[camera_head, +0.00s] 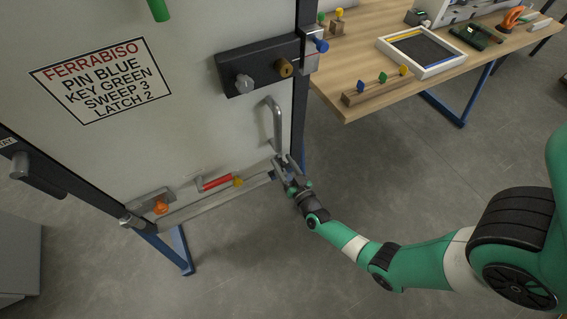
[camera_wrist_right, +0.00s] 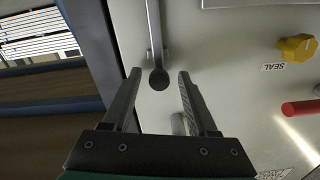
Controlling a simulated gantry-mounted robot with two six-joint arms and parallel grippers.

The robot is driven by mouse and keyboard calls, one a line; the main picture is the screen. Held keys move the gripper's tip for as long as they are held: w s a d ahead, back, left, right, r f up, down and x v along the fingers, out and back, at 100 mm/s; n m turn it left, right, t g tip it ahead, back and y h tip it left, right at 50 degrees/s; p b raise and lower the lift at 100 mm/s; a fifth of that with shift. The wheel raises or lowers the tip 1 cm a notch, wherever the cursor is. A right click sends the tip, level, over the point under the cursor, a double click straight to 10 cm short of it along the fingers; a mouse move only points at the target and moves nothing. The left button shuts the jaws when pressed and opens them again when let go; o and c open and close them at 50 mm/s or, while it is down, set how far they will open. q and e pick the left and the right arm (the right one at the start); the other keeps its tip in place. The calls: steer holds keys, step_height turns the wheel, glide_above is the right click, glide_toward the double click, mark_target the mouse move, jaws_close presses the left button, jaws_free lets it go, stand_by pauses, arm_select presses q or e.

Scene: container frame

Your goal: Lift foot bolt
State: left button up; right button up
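The foot bolt appears to be the thin grey rod (camera_wrist_right: 152,30) with a dark round knob (camera_wrist_right: 159,79) in the right wrist view, held by a small bracket on the pale door panel. My right gripper (camera_wrist_right: 158,73) is open, with one finger on each side of the knob. I see no contact between the fingers and the knob. In the head view my right gripper (camera_head: 284,163) is at the lower right corner of the panel, below the grey pull handle (camera_head: 277,122), and hides most of the bolt. My left gripper is not in view.
A yellow knob (camera_wrist_right: 297,47) and a red bar (camera_wrist_right: 301,108) are on the panel beside the gripper. A lock plate (camera_head: 262,68) and a sign (camera_head: 102,80) are higher up. A wooden table (camera_head: 365,65) with several parts stands at the back right. The floor in front is clear.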

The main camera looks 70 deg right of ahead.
steer(key=shift+s, duration=0.1)
steer(key=shift+s+a, duration=0.25)
steer(key=p+v, duration=0.4)
steer(key=v, duration=0.7)
